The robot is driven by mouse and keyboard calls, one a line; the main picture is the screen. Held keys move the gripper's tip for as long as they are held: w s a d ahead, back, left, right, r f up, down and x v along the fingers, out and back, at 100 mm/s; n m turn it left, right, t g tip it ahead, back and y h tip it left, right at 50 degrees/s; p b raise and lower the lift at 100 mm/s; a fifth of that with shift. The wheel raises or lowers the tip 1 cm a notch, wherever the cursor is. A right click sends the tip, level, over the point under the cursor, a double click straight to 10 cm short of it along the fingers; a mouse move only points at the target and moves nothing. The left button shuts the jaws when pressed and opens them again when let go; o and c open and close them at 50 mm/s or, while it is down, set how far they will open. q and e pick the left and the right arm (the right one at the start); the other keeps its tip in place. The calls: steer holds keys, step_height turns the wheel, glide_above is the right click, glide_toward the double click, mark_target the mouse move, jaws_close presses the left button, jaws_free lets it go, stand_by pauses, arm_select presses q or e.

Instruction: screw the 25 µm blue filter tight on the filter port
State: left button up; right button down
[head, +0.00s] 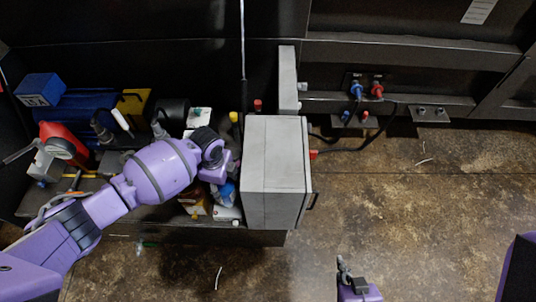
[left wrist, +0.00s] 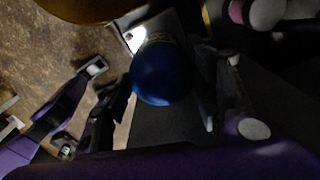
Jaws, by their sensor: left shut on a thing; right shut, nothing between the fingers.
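The blue filter (left wrist: 160,73) is a round blue body in the middle of the left wrist view, between the fingers of my left gripper (left wrist: 168,98). In the head view, a patch of blue (head: 227,192) shows just below my left gripper (head: 224,180), beside the grey box. My left gripper is shut on the blue filter. No 25 µm marking can be read. The filter port is hidden, so I cannot tell whether the filter touches it. My right gripper (head: 345,270) is shut and empty over the floor at the bottom of the head view.
A grey box (head: 270,160) stands close right of my left gripper. A red canister (head: 64,143), a blue box (head: 40,89) and other items crowd the left side. Red and blue hose connectors (head: 377,90) sit on the back wall. The floor at right is mostly clear.

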arm_select(q)
steer(key=shift+f+b, duration=0.35)
steer(key=shift+f, duration=0.55)
arm_select(e)
steer(key=shift+s+f, duration=0.4)
steer(key=shift+f, duration=0.15)
arm_select(q)
steer(key=shift+r, duration=0.1)
arm_select(e)
steer(key=shift+w+r, duration=0.25)
steer(key=shift+r, duration=0.1)
stand_by(0.4)
arm_select(q)
steer(key=shift+f, duration=0.25)
arm_select(e)
steer(key=shift+s+f, duration=0.1)
steer(key=shift+f, duration=0.05)
arm_select(q)
steer(key=o, duration=0.6)
steer(key=c, duration=0.6)
steer(key=m, duration=0.3)
steer(key=shift+a+f, duration=0.1)
steer(key=shift+c, duration=0.2)
steer(key=shift+m+b, duration=0.3)
steer(key=shift+m, duration=0.8)
arm_select(e)
steer(key=shift+s+f, duration=0.5)
steer(key=shift+f, duration=0.15)
steer(key=shift+f, duration=0.1)
